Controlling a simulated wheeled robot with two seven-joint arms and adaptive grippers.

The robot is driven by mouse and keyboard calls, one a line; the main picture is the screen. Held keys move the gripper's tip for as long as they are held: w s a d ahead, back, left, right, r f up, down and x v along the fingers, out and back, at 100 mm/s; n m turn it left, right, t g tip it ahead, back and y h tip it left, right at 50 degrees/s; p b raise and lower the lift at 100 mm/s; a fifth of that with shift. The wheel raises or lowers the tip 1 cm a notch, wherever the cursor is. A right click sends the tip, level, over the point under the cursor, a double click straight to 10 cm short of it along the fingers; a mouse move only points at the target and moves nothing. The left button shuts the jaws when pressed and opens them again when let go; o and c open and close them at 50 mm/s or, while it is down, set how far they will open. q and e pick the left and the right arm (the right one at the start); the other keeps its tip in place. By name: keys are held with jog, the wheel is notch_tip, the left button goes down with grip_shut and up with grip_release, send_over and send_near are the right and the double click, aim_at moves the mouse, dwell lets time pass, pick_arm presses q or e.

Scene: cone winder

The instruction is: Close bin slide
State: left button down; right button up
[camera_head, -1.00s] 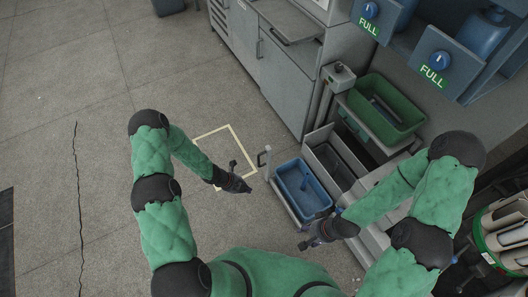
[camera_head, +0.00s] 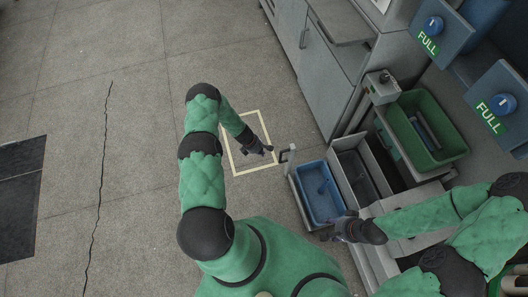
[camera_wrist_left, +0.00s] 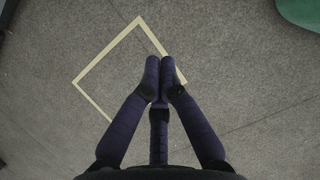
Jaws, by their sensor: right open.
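The bin slide (camera_head: 297,199) is pulled out from the machine and carries a blue bin (camera_head: 308,207) with a small darker blue item in it. A handle (camera_head: 288,154) stands at the slide's outer end. My left gripper (camera_head: 268,151) is just left of the handle, apart from it. In the left wrist view, the fingertips (camera_wrist_left: 161,62) of my left gripper are together, with nothing seen between them. My right gripper (camera_head: 332,233) is open near the lower edge of the blue bin; whether it touches the bin is unclear.
An open grey compartment (camera_head: 357,178) lies right of the blue bin. A green bin (camera_head: 428,130) sits beyond it. A grey cabinet (camera_head: 322,75) stands behind. A yellow floor square (camera_head: 236,152) lies under my left gripper.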

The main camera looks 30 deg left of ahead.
pick_arm(q)
jog(key=w+d+f+b, duration=0.4)
jog(key=d+f, duration=0.1)
jog(key=f, duration=0.1)
jog(key=shift+d+f, duration=0.15)
jog(key=shift+f, duration=0.2)
pick_arm(e)
notch_tip(320, 180, down, 5)
jog(key=shift+r, duration=0.15)
